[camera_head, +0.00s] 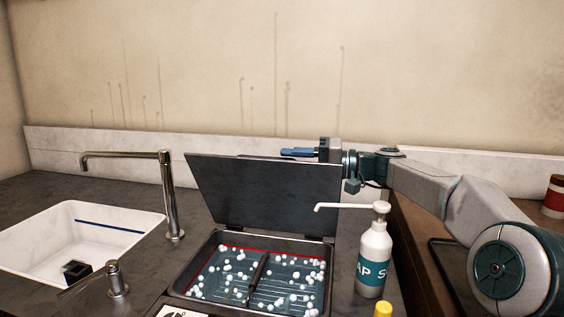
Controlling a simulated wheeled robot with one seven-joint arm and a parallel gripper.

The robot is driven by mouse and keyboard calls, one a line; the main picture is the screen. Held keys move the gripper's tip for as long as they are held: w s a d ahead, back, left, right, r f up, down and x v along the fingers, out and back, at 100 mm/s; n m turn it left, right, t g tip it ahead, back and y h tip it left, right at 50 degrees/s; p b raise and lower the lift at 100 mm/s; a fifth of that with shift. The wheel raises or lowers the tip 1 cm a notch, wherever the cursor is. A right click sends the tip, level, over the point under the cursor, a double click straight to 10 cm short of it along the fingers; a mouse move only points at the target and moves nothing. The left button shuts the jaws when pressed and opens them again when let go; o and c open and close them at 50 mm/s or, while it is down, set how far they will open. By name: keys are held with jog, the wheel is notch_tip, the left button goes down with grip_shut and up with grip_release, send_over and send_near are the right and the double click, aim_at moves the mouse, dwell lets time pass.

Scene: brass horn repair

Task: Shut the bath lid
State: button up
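The bath (245,278) is a dark rectangular basin set in the counter, with bluish liquid, many small white balls and a dark bar inside. Its dark grey lid (265,193) stands raised on hinges at the back edge, leaning slightly backward. My gripper (298,152) is at the lid's top edge, toward the right, with blue fingers pointing left. It appears to be behind or just above the lid; I cannot tell whether it touches. The finger gap does not show clearly from this side.
A white soap bottle (374,258) with a pump stands right of the bath, below my arm. A yellow cap (383,309) is at the front. A chrome faucet (168,195) and white sink (75,235) are at left. A red-and-white jar (554,197) stands far right.

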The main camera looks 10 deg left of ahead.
jog(key=d, duration=1.2)
jog(key=shift+w+d+t, duration=0.25)
jog(key=shift+w+t, duration=0.05)
jog(key=shift+w, duration=0.1)
jog(key=shift+r, duration=0.1)
